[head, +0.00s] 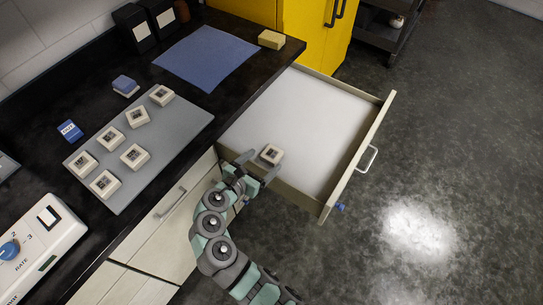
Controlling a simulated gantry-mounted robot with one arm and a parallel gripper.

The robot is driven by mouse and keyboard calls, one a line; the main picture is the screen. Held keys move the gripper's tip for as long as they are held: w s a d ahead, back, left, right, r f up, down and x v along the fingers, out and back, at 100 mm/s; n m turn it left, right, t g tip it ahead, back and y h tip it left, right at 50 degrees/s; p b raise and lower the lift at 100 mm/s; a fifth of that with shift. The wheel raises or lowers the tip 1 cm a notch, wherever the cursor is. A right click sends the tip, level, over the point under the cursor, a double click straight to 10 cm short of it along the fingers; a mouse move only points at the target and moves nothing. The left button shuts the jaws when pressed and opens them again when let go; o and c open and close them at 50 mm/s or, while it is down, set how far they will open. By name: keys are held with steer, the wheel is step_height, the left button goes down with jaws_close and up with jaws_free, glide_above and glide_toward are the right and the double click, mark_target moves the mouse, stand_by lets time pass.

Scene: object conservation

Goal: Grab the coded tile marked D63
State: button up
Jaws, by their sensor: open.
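A whitish square tile with a dark printed code (271,154) shows at the near left part of the open drawer (310,115), just beyond my fingertips. I cannot tell whether it touches the drawer floor. My gripper (259,166) is open, reaching over the drawer's near left edge, with its fingers spread on the tile's near side. Several similar coded tiles lie on a grey mat on the counter, among them one at the back (162,95) and one at the front (105,184). The codes are too small to read, so I cannot tell which is D63.
The grey mat (185,122) lies on the black counter (95,85). A blue cloth (207,57), a yellow block (271,39), small blue items (70,131) and a white device with a blue knob (35,242) are also there. The rest of the drawer floor looks clear.

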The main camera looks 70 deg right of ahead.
mark_target(271, 155)
steer(key=b+x, duration=0.1)
steer(key=x, duration=0.3)
steer(key=shift+d+f+b, duration=0.1)
steer(key=shift+f+b, duration=0.2)
steer(key=shift+b, duration=0.05)
steer(key=shift+d, duration=0.2)
steer(key=shift+c, duration=0.2)
steer(key=c, duration=1.5)
steer(key=shift+c, duration=0.3)
steer(key=shift+r, duration=0.2)
